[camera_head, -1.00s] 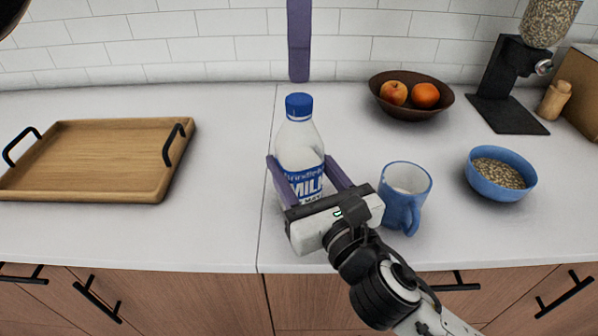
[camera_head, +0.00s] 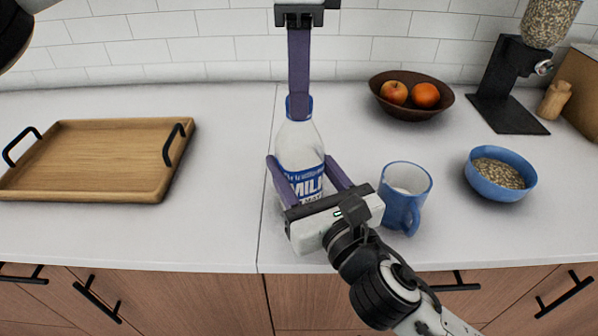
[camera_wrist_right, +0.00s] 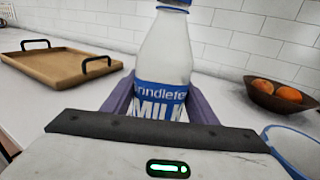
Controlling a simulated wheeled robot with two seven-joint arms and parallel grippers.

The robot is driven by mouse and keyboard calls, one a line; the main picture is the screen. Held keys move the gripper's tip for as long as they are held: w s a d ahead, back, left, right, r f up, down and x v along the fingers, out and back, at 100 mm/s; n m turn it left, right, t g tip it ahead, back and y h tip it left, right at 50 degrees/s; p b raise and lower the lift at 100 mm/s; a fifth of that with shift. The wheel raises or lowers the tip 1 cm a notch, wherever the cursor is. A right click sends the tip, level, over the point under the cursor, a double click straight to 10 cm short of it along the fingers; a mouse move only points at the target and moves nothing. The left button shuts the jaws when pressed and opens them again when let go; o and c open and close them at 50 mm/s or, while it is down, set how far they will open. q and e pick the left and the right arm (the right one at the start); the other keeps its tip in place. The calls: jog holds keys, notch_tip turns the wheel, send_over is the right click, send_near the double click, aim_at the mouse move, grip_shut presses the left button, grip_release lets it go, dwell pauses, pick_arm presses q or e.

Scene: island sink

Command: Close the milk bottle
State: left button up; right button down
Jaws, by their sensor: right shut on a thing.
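The milk bottle (camera_head: 299,150) stands upright on the white counter, clear with a blue and white label. It also shows in the right wrist view (camera_wrist_right: 165,60). My right gripper (camera_head: 307,172) is shut on its body, a purple finger on each side. The blue cap (camera_wrist_right: 176,3) is on the bottle's top, cut off by the upper edge of the right wrist view. My left gripper (camera_head: 299,108) points straight down over the cap and hides most of it in the head view. Its fingers are seen in line, so their opening is hidden.
A blue mug (camera_head: 402,205) stands close to the right of my right gripper. A blue bowl of grain (camera_head: 487,187), a brown fruit bowl (camera_head: 400,110) and a grain dispenser (camera_head: 500,85) are further right. A wooden tray (camera_head: 85,190) lies left.

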pick_arm(q)
jog(key=m, duration=0.6)
jog(key=shift+m, duration=0.4)
jog(key=shift+c, duration=0.3)
jog(key=m, duration=1.9)
jog(key=shift+m, duration=0.3)
jog(key=m, duration=0.6)
jog(key=shift+f, duration=0.1)
jog(key=m, duration=1.3)
jog(key=shift+m, duration=0.3)
jog(key=m, duration=0.4)
jog(key=o, duration=1.3)
jog(key=shift+c, duration=0.2)
